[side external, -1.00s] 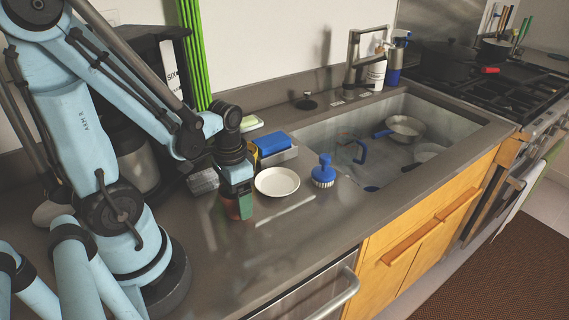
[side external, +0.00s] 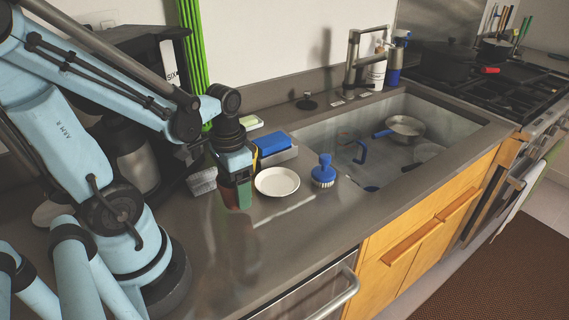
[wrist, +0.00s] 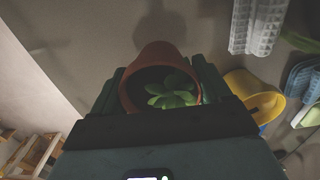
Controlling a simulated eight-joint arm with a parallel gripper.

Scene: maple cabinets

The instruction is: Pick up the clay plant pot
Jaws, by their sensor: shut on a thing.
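The clay plant pot (wrist: 155,56) is reddish-brown and holds a small green leafy plant (wrist: 172,92). In the wrist view it sits between the two dark green fingers of my gripper (wrist: 160,88), which is shut on it. In the side view my gripper (side external: 237,192) points down over the counter left of the white plate, and the pot (side external: 228,196) shows only in part between the fingers. The pot appears slightly above the counter, with a dark reflection below.
A white plate (side external: 277,182) and a blue scrub brush (side external: 323,172) stand to the right. The sink (side external: 440,170) lies farther right. The front counter (side external: 225,270) is clear.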

